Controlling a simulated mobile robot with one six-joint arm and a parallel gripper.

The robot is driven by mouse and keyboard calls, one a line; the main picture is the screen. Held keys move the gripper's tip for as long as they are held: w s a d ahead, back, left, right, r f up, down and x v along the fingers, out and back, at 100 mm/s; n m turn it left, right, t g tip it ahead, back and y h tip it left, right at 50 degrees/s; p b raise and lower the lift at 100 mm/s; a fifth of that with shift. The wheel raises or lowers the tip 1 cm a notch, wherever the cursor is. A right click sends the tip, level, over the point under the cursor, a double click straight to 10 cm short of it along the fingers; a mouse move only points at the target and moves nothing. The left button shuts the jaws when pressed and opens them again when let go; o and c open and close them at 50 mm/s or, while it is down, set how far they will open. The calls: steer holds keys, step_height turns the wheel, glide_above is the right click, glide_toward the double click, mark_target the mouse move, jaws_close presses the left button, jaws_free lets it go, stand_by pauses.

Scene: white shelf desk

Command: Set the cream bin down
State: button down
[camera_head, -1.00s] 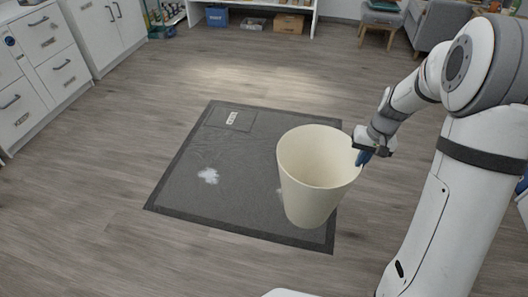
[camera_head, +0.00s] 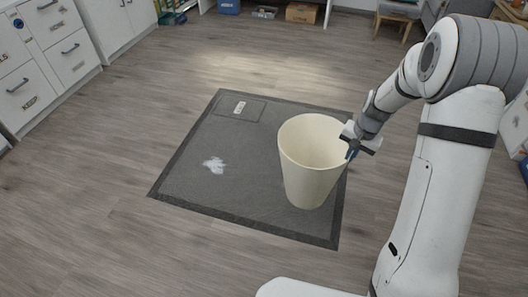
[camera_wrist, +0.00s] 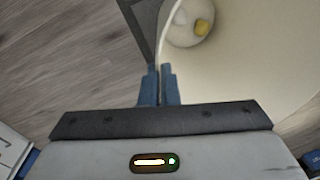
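The cream bin (camera_head: 311,178) is upright over the right part of the dark grey mat (camera_head: 225,180). I cannot tell whether its base touches the mat or hangs just above it. My gripper (camera_head: 351,153) is at the bin's right rim in the head view. In the wrist view, the blue fingers (camera_wrist: 160,85) are closed on either side of the rim of the bin (camera_wrist: 245,70). A small yellow thing (camera_wrist: 202,28) lies at the bottom inside the bin.
A white patch (camera_head: 213,166) lies on the mat's left part, and a white label (camera_head: 240,107) is near its far corner. White drawer cabinets (camera_head: 60,50) stand at the left. Bins and boxes sit at the back. The wooden floor around the mat is clear.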

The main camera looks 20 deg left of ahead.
steer(key=a+f+m+b, duration=0.2)
steer(key=f, duration=0.5)
steer(key=w+a+f+m+b, duration=0.1)
steer(key=a+f+m+b, duration=0.1)
steer(key=f, duration=0.6)
steer(key=w+a+f+m+b, duration=0.1)
steer(key=a+f+b, duration=0.2)
steer(key=f, duration=0.4)
steer(key=shift+w+a+f+m+t, duration=0.2)
steer(key=shift+a+f+m+t, duration=0.1)
steer(key=shift+f+m+t, duration=0.1)
steer(key=c, duration=2.1)
jaws_free()
steer(key=shift+f, duration=0.15)
steer(key=shift+c, duration=0.2)
steer(key=o, duration=0.5)
steer(key=shift+c, duration=0.2)
